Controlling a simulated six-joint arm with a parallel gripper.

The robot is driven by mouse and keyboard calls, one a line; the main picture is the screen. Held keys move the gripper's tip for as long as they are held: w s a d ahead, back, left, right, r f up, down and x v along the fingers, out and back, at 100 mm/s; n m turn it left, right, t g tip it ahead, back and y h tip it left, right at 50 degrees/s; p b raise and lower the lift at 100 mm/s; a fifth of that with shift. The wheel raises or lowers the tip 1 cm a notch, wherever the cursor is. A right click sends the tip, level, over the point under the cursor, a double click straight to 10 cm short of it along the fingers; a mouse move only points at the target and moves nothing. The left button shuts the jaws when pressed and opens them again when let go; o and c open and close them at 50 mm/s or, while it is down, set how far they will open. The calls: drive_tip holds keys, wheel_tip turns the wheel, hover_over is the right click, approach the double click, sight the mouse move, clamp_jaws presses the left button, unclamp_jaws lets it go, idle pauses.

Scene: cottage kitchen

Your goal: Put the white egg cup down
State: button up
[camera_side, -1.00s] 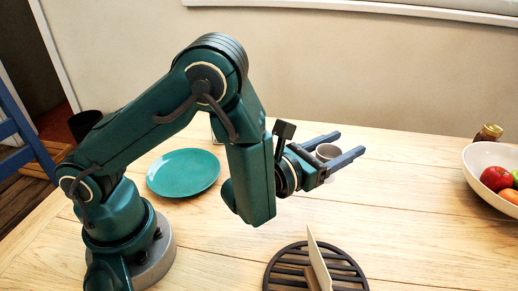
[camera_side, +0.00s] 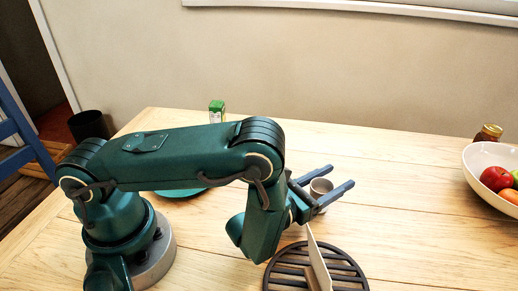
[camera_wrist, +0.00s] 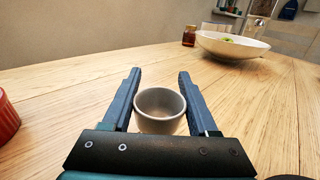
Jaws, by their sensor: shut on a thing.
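The white egg cup (camera_side: 320,187) is small and looks pale grey-white; it is upright between the two blue fingers of my gripper (camera_side: 342,176). In the wrist view the cup (camera_wrist: 160,110) sits between the fingers (camera_wrist: 159,73), near their base, with its open top showing and empty. My gripper is shut on it. The fingers point forward, low over the wooden table (camera_side: 420,215). The cup's base is partly hidden, and I cannot tell whether it touches the table.
A dark slatted trivet (camera_side: 350,268) with an upright pale panel (camera_side: 318,262) is close in front of my gripper. A white fruit bowl (camera_side: 480,180) and a jar (camera_side: 489,133) stand at right. A teal plate (camera_side: 182,192) and green-topped jar (camera_side: 216,111) are behind my arm. Table beyond the fingers is clear.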

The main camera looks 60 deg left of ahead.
drive_tip(key=shift+f, duration=0.15)
drive_tip(key=o, duration=1.4)
